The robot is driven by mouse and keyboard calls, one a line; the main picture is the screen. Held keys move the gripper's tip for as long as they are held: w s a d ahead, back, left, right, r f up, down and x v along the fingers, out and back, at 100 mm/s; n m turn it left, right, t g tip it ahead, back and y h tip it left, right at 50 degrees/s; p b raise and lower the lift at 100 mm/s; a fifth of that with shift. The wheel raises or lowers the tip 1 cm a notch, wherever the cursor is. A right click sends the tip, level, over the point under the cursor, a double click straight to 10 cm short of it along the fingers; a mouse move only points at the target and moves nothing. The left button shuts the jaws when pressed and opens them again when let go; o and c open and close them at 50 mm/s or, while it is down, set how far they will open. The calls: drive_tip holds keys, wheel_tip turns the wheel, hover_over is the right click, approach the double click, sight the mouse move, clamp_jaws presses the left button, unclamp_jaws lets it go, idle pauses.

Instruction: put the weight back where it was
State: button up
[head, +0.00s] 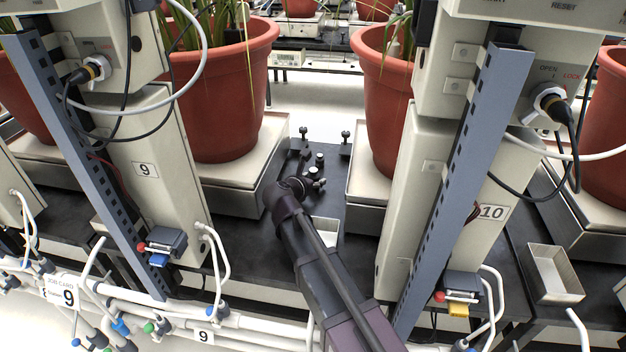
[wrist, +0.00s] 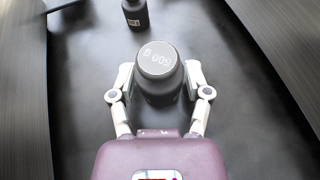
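A dark cylindrical weight (wrist: 158,62) with 500 g marked on its top is between the two fingers of my gripper (wrist: 159,78) in the wrist view. Both finger pads lie against its sides. I cannot tell from this view whether its base touches the dark surface. A second, smaller-looking dark weight (wrist: 135,14) with a pale label stands farther off at the top. My own arm partly hides the spot.
Red pots stand on scales at left (head: 215,95) and right (head: 385,105), leaving a narrow gap.

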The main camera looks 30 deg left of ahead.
drive_tip(key=shift+o, duration=0.3)
drive_tip(key=shift+r, duration=0.15)
drive_tip(key=shift+s+r, duration=0.1)
drive_tip(key=shift+s, duration=0.1)
drive_tip(key=p+v, duration=0.5)
drive_tip(key=v, duration=0.6)
drive_tip(key=shift+s+r, duration=0.1)
drive_tip(key=shift+s, duration=0.15)
drive_tip(key=shift+r, duration=0.15)
idle(0.4)
